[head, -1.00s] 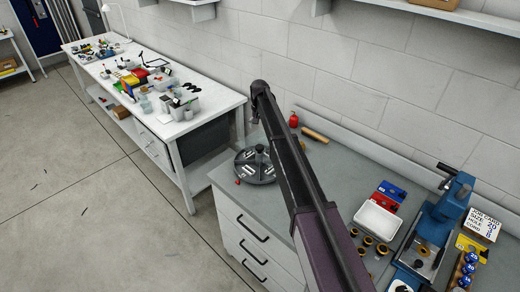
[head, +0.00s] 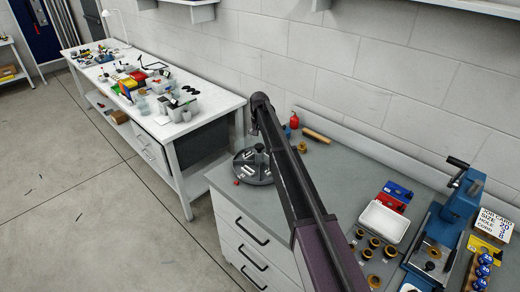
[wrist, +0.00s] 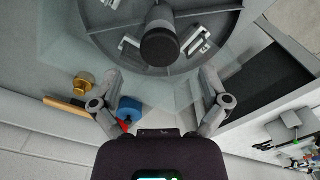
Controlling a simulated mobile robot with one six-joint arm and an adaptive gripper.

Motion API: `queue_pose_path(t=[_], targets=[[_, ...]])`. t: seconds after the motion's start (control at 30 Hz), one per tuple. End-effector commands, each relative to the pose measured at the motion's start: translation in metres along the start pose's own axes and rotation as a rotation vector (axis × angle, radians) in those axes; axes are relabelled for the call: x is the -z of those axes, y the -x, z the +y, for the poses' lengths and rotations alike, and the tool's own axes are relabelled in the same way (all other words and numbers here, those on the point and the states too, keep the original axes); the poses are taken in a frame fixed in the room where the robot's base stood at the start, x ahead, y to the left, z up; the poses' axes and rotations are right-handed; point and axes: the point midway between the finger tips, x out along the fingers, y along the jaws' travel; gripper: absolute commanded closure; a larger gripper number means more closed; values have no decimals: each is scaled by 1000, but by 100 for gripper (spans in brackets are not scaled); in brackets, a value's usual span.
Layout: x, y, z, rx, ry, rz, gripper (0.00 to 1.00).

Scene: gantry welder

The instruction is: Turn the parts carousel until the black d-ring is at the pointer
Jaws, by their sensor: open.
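The parts carousel (head: 250,177) is a round grey disc at the near left corner of the grey bench, with a dark central knob (wrist: 160,42). Pale, silvery parts (wrist: 199,41) sit in its slots. I cannot make out a black d-ring; part of the disc is behind my arm or outside the wrist view. A small red piece (head: 236,182) at the disc's left edge may be the pointer. My gripper (wrist: 160,74) is open and empty, its fingers spread on either side of the knob's line. I cannot tell its height above the disc.
A red bottle (head: 294,120), a wooden rod (head: 317,136) and a brass piece (head: 302,147) lie behind the carousel. A white tray (head: 383,222), brass rings and a blue press (head: 452,215) stand to the right. A cluttered white table (head: 215,102) is at left.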

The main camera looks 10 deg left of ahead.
Motion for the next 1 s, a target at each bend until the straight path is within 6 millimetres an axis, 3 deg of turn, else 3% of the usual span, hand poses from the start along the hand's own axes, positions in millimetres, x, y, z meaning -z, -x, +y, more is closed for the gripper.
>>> queue_pose_path(t=[0.4,0.97,1.0], targets=[[0,-31,0,0,0,0,4],[0,-36,0,0,0,0,4],[0,-36,0,0,0,0,13]])
